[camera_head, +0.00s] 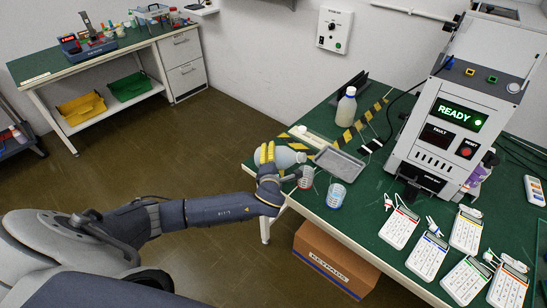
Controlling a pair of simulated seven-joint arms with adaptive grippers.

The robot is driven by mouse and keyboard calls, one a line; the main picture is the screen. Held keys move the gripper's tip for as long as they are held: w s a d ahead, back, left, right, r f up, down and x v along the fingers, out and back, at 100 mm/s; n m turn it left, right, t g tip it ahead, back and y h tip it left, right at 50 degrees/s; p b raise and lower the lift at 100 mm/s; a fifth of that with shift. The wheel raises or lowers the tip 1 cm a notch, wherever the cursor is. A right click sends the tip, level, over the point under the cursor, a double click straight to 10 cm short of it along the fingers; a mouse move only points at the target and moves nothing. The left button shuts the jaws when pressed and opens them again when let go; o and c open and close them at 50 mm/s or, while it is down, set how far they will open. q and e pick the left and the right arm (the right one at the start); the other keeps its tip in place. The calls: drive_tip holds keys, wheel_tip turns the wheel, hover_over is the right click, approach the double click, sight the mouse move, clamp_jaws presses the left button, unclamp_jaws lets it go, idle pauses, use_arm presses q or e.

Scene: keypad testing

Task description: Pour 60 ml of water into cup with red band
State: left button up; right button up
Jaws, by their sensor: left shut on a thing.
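My left gripper (267,154), with yellow fingertips, is shut on a pale, see-through bottle (286,157). The bottle is tilted nearly level over the left edge of the green table, its body reaching right of the fingers. A clear cup with a reddish band (307,177) stands just below and right of the bottle, close to my gripper. A clear cup with a blue band (336,197) stands a little to the right and nearer. I cannot tell whether water is flowing or how much is in either cup. My right gripper is not in view.
A grey tray (339,162) lies behind the cups. A capped bottle (346,106) stands farther back. A tester reading READY (443,110) stands at right, with several keypads (400,228) in front. The green table (364,221) is clear between cups and keypads.

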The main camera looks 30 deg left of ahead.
use_arm(q)
drive_tip(key=shift+a+m, duration=0.15)
drive_tip(key=shift+m, duration=0.25)
idle(0.3)
drive_tip(key=shift+a+m+y, duration=0.1)
drive_tip(key=shift+m+y, duration=0.3)
drive_tip(key=shift+m, duration=0.1)
idle(0.4)
drive_tip(key=shift+r+m+t+y, duration=0.3)
drive_tip(key=shift+r+m+t, duration=0.1)
drive_tip(key=shift+r+m, duration=0.45)
idle(5.4)
